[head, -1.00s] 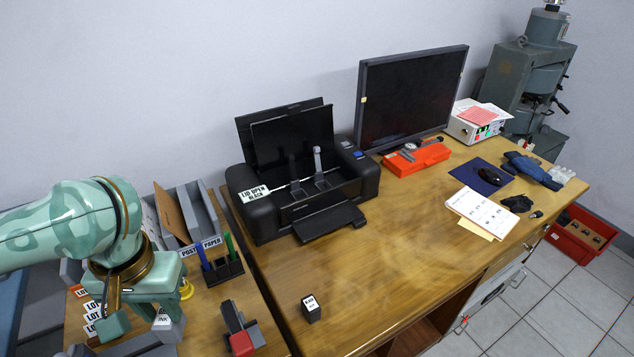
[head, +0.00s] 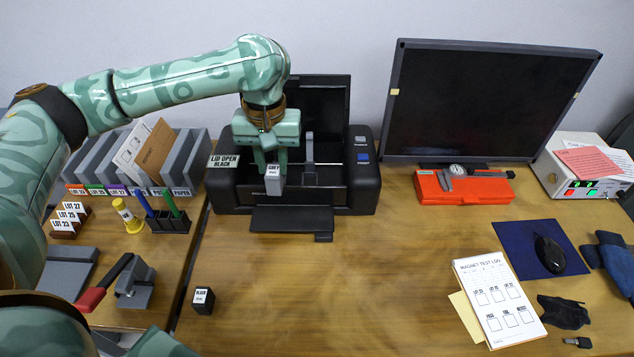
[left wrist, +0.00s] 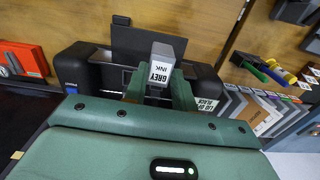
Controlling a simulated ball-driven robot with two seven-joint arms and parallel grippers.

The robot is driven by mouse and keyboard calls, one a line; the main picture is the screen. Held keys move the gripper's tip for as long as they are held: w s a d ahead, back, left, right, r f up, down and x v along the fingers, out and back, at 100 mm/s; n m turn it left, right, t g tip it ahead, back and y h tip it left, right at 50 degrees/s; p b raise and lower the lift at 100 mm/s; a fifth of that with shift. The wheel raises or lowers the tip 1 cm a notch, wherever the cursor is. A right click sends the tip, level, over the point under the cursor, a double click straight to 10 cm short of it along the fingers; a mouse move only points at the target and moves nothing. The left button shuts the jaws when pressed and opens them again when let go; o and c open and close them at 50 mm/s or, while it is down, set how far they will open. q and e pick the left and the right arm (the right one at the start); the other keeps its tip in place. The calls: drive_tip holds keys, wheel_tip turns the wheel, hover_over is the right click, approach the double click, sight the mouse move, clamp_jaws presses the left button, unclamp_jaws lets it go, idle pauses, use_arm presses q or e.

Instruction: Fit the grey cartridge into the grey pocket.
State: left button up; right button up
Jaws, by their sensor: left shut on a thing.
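The grey cartridge (head: 273,181), with a white "GREY" label, is held by my left gripper (head: 271,160), shut on it, above the front left part of the open black printer (head: 360,190). In the left wrist view the cartridge (left wrist: 160,66) sits between the green fingers, its "GREY INK" label showing. An upright grey lever (head: 309,152) stands inside the printer, just right of the cartridge. The grey pocket itself cannot be made out; the gripper and cartridge cover part of the printer's inside. My right gripper is not in view.
A small black cartridge (head: 203,300) stands on the desk in front of the printer. The printer's front tray (head: 291,219) sticks out below. A monitor (head: 490,100) and a red case (head: 463,186) are to the right. The desk's middle is clear.

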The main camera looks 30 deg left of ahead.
use_arm(q)
drive_tip(key=w+f+b, duration=0.2)
drive_tip(key=w, duration=0.2)
drive_tip(key=b, duration=1)
hover_over(309, 161)
drive_tip(key=s+d, duration=0.2)
drive_tip(key=s, duration=0.1)
drive_tip(key=f, duration=0.7)
drive_tip(key=shift+s+a+f, duration=0.1)
drive_tip(key=shift+a, duration=0.1)
drive_tip(key=f+b, duration=0.3)
drive_tip(key=b, duration=0.1)
drive_tip(key=shift+w+f, duration=0.35)
drive_tip(key=shift+f, duration=0.05)
drive_tip(key=shift+f+b, duration=0.3)
drive_tip(key=shift+r, duration=0.25)
drive_tip(key=shift+c, duration=0.6)
drive_tip(key=shift+r, duration=0.25)
drive_tip(key=shift+s+p, duration=0.1)
drive_tip(key=shift+p, duration=0.25)
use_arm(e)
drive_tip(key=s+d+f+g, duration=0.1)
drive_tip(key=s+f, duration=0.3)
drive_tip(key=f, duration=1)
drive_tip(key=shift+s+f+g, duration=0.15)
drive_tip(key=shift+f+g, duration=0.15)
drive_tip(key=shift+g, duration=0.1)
